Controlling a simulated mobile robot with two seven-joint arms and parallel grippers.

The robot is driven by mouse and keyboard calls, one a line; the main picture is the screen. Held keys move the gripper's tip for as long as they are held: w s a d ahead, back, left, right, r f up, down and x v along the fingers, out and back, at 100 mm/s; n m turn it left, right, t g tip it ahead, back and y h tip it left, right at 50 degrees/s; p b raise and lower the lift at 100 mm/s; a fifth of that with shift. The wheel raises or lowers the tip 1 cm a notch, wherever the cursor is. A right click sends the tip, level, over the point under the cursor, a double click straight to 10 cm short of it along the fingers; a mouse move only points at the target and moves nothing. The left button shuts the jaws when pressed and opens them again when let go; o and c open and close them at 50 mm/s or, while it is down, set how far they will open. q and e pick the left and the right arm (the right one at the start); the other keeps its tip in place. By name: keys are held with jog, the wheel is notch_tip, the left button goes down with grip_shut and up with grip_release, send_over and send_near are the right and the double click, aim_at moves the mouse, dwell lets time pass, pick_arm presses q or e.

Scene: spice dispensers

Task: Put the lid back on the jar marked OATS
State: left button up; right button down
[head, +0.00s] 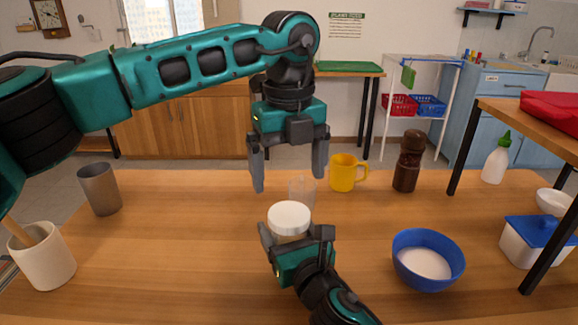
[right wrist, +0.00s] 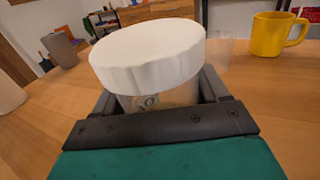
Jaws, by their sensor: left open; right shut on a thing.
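A jar (right wrist: 176,96) with a white ribbed lid (head: 289,216) on its top stands at the near middle of the table. In the right wrist view the lid (right wrist: 148,55) covers the jar's mouth; I cannot tell how firmly it sits. Part of a label shows below it, its word mostly hidden. My right gripper (head: 294,238) is shut on the jar's body below the lid. My left gripper (head: 289,182) is open and empty, pointing down above and behind the lid, apart from it.
A clear glass (head: 302,191) stands just behind the jar. A yellow mug (head: 343,173) and a brown pepper mill (head: 408,162) stand behind to the right. A blue bowl (head: 428,259) is at right, a grey cup (head: 100,189) and a cream crock (head: 44,260) at left. The table between crock and jar is clear.

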aim_at(289, 212)
pick_arm(q)
jog(key=shift+f, duration=4)
jog(key=shift+c, duration=0.4)
jog(key=c, duration=1)
jog(key=m, duration=1.1)
jog(key=shift+m, duration=0.3)
jog(key=m, duration=0.5)
jog(key=shift+m, duration=0.3)
jog(key=m, duration=0.4)
jog(key=o, duration=1.1)
jog(key=shift+o, duration=0.2)
